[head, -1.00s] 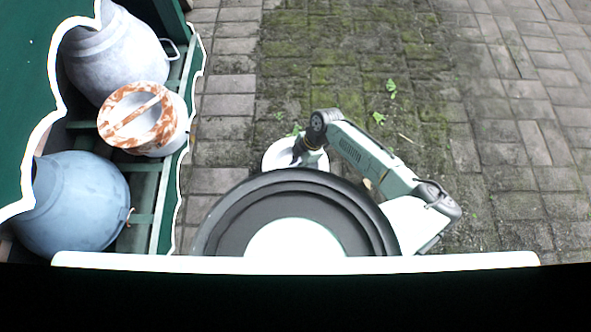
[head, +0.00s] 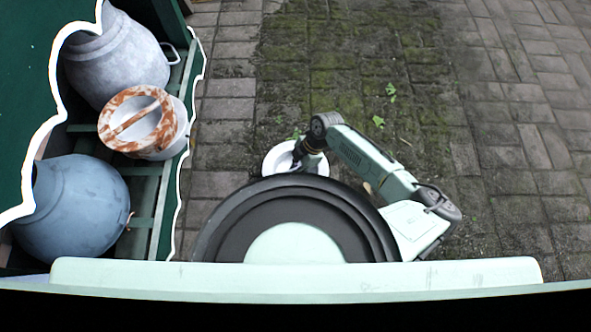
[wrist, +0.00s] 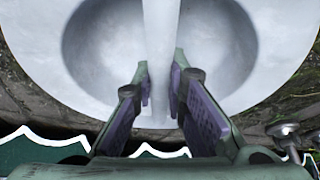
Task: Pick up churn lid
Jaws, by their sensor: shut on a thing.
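The churn lid (head: 279,159) is a pale, round, dish-like lid beyond my base in the head view. In the wrist view the lid (wrist: 225,50) fills the upper picture, with a straight handle bar (wrist: 161,40) across its hollow. My gripper (wrist: 160,88) has one finger on each side of the bar's near end and is shut on it. In the head view my gripper (head: 298,160) points down into the lid and hides part of it. I cannot tell whether the lid rests on the bricks or is just above them.
A green shelf (head: 145,205) at left holds a grey churn (head: 115,60), a blue-grey churn (head: 75,205) and a white churn with a rust-marked lid (head: 118,105). Brick paving (head: 480,100) with moss and a few leaves is open ahead and at right.

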